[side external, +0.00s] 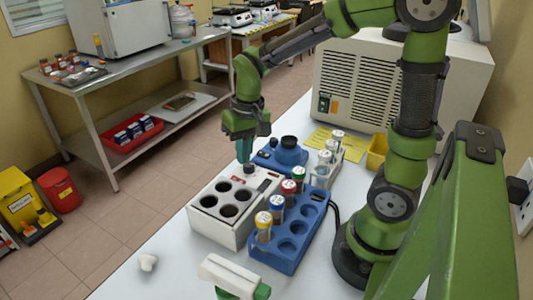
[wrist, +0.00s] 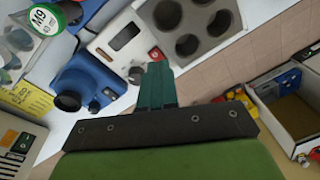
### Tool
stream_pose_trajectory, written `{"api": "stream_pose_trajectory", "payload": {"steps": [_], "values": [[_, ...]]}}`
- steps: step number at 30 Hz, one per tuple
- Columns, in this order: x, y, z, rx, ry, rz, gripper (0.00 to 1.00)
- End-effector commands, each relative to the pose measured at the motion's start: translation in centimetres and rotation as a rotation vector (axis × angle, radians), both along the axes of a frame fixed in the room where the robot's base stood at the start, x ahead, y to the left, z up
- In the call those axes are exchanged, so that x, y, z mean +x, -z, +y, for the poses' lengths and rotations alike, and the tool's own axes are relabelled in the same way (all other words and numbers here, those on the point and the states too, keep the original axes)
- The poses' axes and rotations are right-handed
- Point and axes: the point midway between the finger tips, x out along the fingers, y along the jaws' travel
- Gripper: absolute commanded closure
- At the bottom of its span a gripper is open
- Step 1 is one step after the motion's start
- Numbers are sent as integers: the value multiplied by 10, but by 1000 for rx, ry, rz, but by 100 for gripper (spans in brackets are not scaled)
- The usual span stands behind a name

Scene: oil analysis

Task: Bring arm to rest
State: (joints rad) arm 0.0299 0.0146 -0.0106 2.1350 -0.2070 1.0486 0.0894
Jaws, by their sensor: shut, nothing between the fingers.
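My gripper (side external: 244,160) has teal fingers pointing down, shut and empty. In the side view they hang over the back end of a white block with round dark wells (side external: 203,224). A small dark round part (side external: 249,168) is close to the fingertips; I cannot tell whether they touch. In the wrist view the gripper (wrist: 157,66) shows its fingers together, with the white block (wrist: 224,46) above them and a blue device with a black knob (wrist: 84,86) to their left.
A blue rack (side external: 288,266) holding capped vials stands right of the white block. More vials (side external: 324,160) stand behind it, near a yellow sheet and a large beige machine (side external: 353,90).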

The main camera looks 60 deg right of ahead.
Motion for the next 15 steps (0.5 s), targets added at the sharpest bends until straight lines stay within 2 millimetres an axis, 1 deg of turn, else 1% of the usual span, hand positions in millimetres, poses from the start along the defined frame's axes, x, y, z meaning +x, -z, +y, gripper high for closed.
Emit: {"api": "stream_pose_trajectory", "payload": {"steps": [1,6,10,15], "values": [[-10,-13,5,12,-14,-55,100],[-45,-47,20,52,-53,-243,100],[-68,-67,28,73,-73,-374,100],[-86,-83,33,87,-83,-491,100]]}}
